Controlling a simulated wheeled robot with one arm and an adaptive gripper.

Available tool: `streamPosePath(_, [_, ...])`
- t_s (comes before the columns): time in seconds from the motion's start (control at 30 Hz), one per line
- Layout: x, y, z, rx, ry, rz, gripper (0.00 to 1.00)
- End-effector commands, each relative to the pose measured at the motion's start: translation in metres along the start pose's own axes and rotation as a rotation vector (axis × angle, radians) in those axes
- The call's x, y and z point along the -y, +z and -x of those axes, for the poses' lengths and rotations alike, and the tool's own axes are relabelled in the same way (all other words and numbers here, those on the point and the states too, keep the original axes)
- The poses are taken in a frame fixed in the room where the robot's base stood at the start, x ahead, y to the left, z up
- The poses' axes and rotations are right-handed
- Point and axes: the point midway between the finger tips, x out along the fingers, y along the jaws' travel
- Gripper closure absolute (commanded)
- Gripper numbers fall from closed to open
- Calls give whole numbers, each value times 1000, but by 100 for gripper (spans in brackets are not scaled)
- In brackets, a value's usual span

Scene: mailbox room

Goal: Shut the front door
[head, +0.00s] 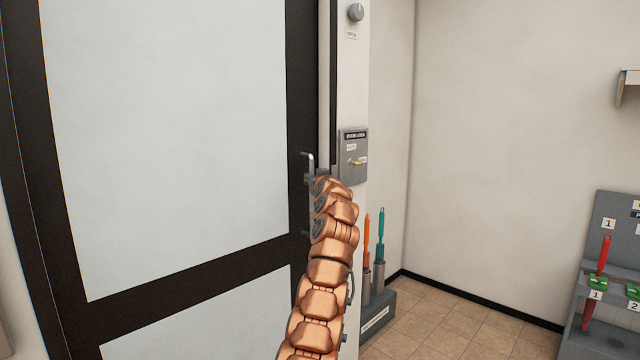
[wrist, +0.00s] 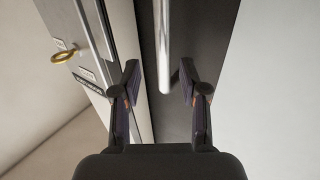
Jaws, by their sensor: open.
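The front door (head: 170,130) has pale panels in a black frame and fills the left of the head view. Its upright metal bar handle (head: 310,163) is partly hidden behind my arm. In the wrist view the handle (wrist: 163,45) runs down between the two fingertips of my gripper (wrist: 159,80). My gripper is open, with space on both sides of the bar; I see no finger touching it. In the head view my gripper is largely hidden by my copper arm. I cannot tell whether the door is fully against its frame.
A grey lock box (head: 353,150) with a brass key (head: 357,162) is on the wall right of the door, close to my gripper. A knob (head: 355,12) is above. A tool stand (head: 378,312) is on the floor. A rack (head: 612,260) stands far right.

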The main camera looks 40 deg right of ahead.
Motion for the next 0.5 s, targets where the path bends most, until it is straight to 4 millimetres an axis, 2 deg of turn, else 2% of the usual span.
streamPosePath(0.5, [-1,-1,45,-4,3,1,57])
